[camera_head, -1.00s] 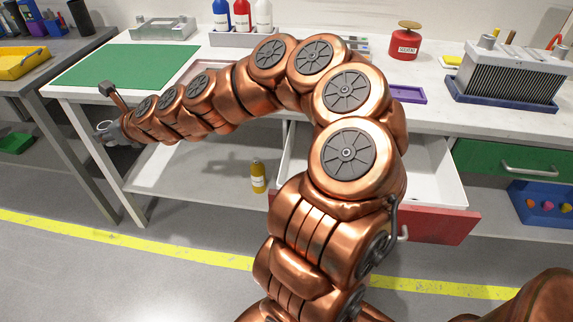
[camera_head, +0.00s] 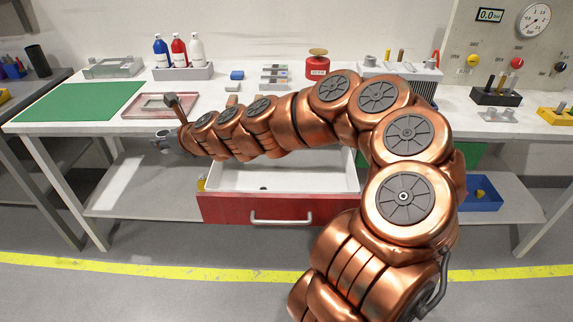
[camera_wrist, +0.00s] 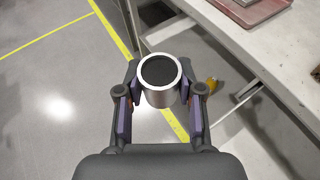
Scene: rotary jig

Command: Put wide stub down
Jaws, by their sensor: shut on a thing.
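The wide stub (camera_wrist: 160,98) is a short silver cylinder with a dark round opening on top. In the wrist view it sits upright between the two fingers of my gripper (camera_wrist: 160,103), which is shut on it. It is held in the air, with the floor showing below. In the head view my gripper (camera_head: 163,144) is at the left end of my arm, in front of the table's front edge. The stub is too small there to make out clearly.
The white table (camera_head: 100,127) holds a green mat (camera_head: 80,101), a pinkish tray (camera_head: 150,106), a bottle rack (camera_head: 183,73) and a red can (camera_head: 317,67). A red-fronted drawer (camera_head: 215,208) stands open below my arm. A black holder (camera_head: 495,97) stands at the right.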

